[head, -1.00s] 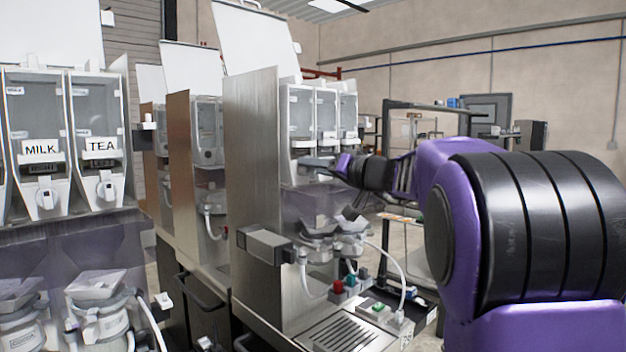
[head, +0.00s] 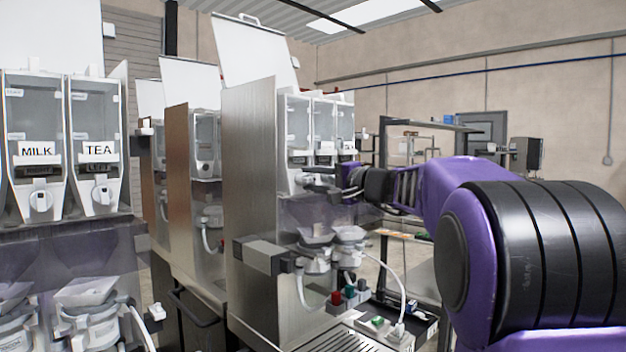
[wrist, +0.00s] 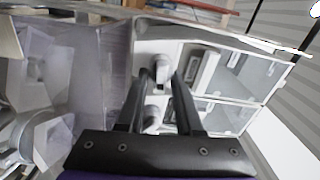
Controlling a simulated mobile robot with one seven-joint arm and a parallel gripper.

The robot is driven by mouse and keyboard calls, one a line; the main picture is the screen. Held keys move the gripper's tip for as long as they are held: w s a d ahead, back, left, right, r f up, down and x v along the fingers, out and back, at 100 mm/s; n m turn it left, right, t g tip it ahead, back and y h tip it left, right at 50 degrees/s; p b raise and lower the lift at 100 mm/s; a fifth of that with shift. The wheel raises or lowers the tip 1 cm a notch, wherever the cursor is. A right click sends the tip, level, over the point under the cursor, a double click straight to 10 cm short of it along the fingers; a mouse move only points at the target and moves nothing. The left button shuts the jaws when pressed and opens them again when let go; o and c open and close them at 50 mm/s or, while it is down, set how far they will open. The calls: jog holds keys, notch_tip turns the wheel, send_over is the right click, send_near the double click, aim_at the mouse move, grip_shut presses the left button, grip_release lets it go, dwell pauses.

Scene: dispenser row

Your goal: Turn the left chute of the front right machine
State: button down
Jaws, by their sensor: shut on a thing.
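The front right machine (head: 250,170) is a tall steel-sided dispenser with clear canisters in a row. Its left canister (head: 297,125) shows in the head view. In the wrist view the canisters lie sideways, and the white left chute (wrist: 161,68) sits between the fingertips of my gripper (wrist: 165,76). The fingers are shut on this chute. A second white chute (wrist: 153,117) shows lower down, partly behind a finger. In the head view my gripper (head: 318,181) reaches the machine front from the right, and the gripped chute is small and partly hidden.
Mixing bowls (head: 330,240) and a hose sit below the canisters, above a drip grille (head: 340,340) and coloured knobs (head: 350,291). Another machine with MILK and TEA canisters (head: 95,140) stands at the left. More machines stand behind.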

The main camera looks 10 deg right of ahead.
jog(key=m, duration=0.2)
jog(key=m+p, duration=0.1)
jog(key=m, duration=0.3)
jog(key=shift+a+f+m, duration=0.1)
jog(key=shift+f+m, duration=0.2)
jog(key=shift+m, duration=0.1)
dwell(0.4)
jog(key=c, duration=0.9)
grip_release()
